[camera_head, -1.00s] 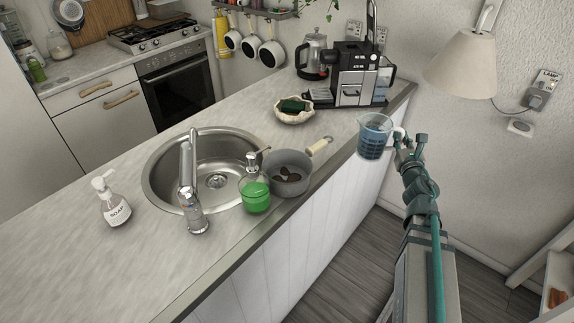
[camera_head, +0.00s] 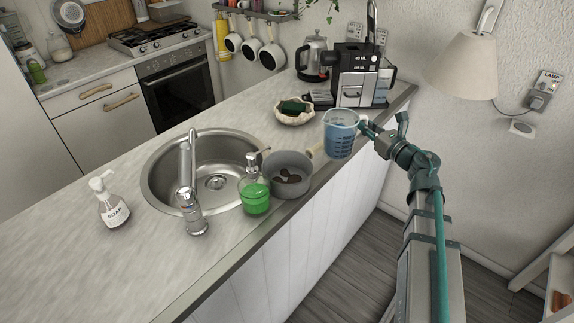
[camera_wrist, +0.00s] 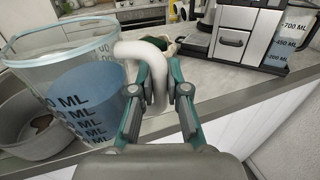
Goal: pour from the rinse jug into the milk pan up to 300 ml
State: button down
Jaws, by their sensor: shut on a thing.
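The rinse jug (camera_head: 341,140) is a clear measuring jug with dark ML marks, holding blue liquid. My gripper (camera_head: 368,128) is shut on the white handle at the jug's right side. The jug is held about upright above the counter's right edge, right of the milk pan. In the wrist view the jug (camera_wrist: 75,95) fills the left side, and its handle (camera_wrist: 150,60) is between the fingers. The milk pan (camera_head: 290,182) is grey and stands on the counter beside the sink, with several dark brown pieces inside. It shows partly behind the jug in the wrist view (camera_wrist: 22,125).
A green soap bottle (camera_head: 255,190) stands against the pan's left side. The sink (camera_head: 160,165) and tap (camera_head: 190,190) are further left. A bowl with a green sponge (camera_head: 294,112) and a coffee machine (camera_head: 358,80) stand behind. A lamp (camera_head: 462,65) hangs at the right.

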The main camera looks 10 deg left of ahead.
aim_at(353, 117)
jog(key=shift+r, duration=0.2)
jog(key=shift+s+a+r+n+p, duration=0.2)
jog(key=shift+a+r+n+p, duration=0.1)
jog(key=shift+r+n, duration=0.25)
jog(key=shift+s+a+r+n+p, duration=0.15)
jog(key=shift+a+r+n+p, duration=0.15)
jog(key=shift+r+n, duration=0.25)
jog(key=shift+s+a+f, duration=0.1)
jog(key=shift+f, duration=0.05)
jog(key=shift+s+a+n+h, duration=0.3)
jog(key=shift+a+n, duration=0.25)
jog(key=shift+n, duration=0.35)
jog(key=shift+s+a+r, duration=0.15)
jog(key=shift+a+r, duration=0.1)
jog(key=shift+r, duration=0.15)
jog(key=shift+s+a+r+n+p, duration=0.3)
jog(key=shift+s+a+r+n, duration=0.25)
jog(key=shift+n, duration=0.25)
jog(key=shift+a+n+g+h, duration=0.3)
jog(key=shift+a, duration=0.05)
